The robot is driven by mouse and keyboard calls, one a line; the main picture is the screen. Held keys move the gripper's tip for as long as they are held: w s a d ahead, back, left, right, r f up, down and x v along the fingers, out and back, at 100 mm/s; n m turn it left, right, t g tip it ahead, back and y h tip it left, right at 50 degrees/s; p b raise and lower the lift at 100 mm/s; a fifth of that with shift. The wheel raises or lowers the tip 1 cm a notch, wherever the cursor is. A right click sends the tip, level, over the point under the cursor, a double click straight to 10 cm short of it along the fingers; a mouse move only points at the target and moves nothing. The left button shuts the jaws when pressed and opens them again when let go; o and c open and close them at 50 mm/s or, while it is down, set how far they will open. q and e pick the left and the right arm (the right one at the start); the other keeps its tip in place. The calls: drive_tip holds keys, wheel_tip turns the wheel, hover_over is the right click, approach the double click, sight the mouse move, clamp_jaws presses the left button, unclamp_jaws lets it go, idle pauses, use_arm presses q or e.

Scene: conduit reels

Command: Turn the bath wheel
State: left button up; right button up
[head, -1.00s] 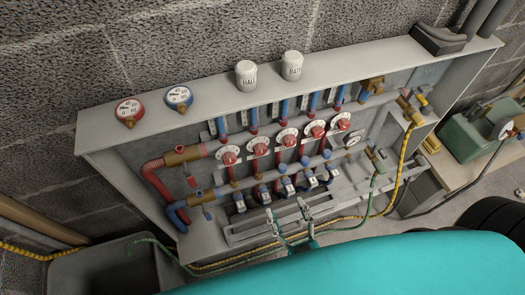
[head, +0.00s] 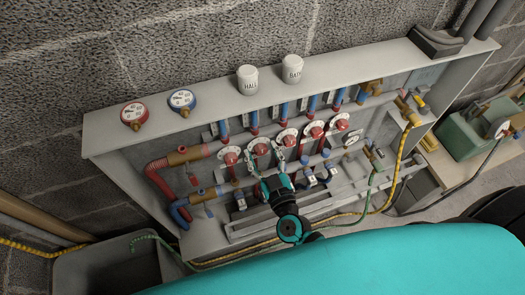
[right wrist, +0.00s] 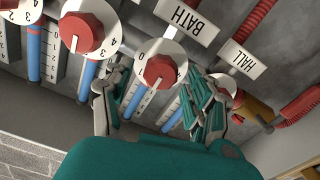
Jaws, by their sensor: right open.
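The bath wheel is a red knob on a white numbered dial, second from the left in the red row in the head view (head: 261,149). In the right wrist view the bath wheel (right wrist: 160,71) sits beside the BATH label (right wrist: 187,18). My right gripper (head: 267,160) is open in front of it. In the right wrist view its two fingers lie on either side of the wheel's red knob; I cannot tell whether they touch it. The white mark on the knob points down-left there. My left gripper is not in view.
The hall wheel (head: 229,156) and another red wheel (head: 288,137) stand close on either side. A yellow conduit (head: 401,155) hangs at the right.

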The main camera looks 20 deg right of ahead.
drive_tip(key=shift+w, duration=0.2)
drive_tip(key=shift+c, duration=0.2)
drive_tip(key=c, duration=1.1)
drive_tip(key=shift+m, duration=0.3)
drive_tip(key=m+p, duration=0.1)
drive_tip(key=m, duration=0.2)
drive_tip(key=shift+d+m, duration=0.1)
drive_tip(key=shift+m, duration=2.5)
